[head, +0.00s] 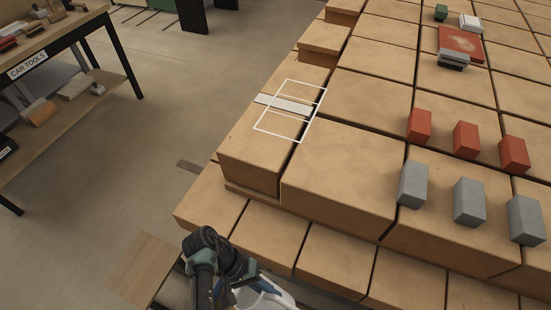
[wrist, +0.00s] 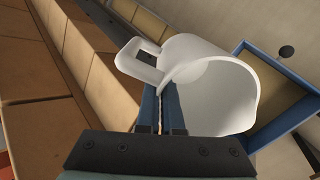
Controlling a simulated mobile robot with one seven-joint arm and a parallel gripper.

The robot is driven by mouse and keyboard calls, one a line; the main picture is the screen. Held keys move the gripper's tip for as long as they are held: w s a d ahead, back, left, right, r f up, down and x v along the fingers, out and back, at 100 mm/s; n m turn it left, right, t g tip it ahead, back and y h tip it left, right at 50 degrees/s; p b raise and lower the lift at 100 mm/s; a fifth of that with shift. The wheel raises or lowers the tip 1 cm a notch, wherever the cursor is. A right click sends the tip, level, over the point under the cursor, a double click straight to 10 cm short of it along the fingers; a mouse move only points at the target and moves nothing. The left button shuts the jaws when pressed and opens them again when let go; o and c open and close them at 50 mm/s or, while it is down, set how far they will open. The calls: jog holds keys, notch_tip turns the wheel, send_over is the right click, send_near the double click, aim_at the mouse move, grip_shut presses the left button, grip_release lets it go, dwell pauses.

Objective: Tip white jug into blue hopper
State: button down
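The white jug (wrist: 218,88) fills the middle of the wrist view, with its wide mouth towards the camera and its handle (wrist: 140,62) to the left. My gripper (wrist: 160,92) has its two blue fingers close together at the handle and appears shut on it. The fingers hide part of the handle. The blue hopper (wrist: 238,50), an open box with a blue rim and a tan inside, is behind and right of the jug, which covers part of it. In the head view the jug (head: 268,294) and my gripper are cut off at the bottom edge.
Stacked tan blocks (head: 335,175) fill the right of the head view, with several red bricks (head: 466,139) and grey bricks (head: 469,202) on top. A white frame outline (head: 318,103) lies on the left blocks. A tool shelf (head: 75,35) stands left; the floor between is open.

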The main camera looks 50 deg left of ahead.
jog(key=y+p, duration=0.1)
jog(key=r+g+y+p, duration=0.1)
jog(key=g+y+p, duration=0.1)
jog(key=p, duration=0.1)
jog(key=shift+w+d+r+y, duration=0.15)
jog(key=shift+d+r+y, duration=0.15)
jog(key=shift+y, duration=0.1)
jog(key=g+y, duration=0.2)
jog(key=y, duration=0.1)
jog(key=shift+w+r+g, duration=0.1)
jog(key=shift+r+g, duration=0.1)
jog(key=shift+g, duration=0.1)
jog(key=w+d+r+m, duration=0.5)
jog(key=w+d+r, duration=0.1)
jog(key=d, duration=0.3)
jog(key=w+d+r+m, duration=0.6)
jog(key=d+r, duration=0.3)
jog(key=shift+w, duration=0.15)
jog(key=shift+a, duration=0.1)
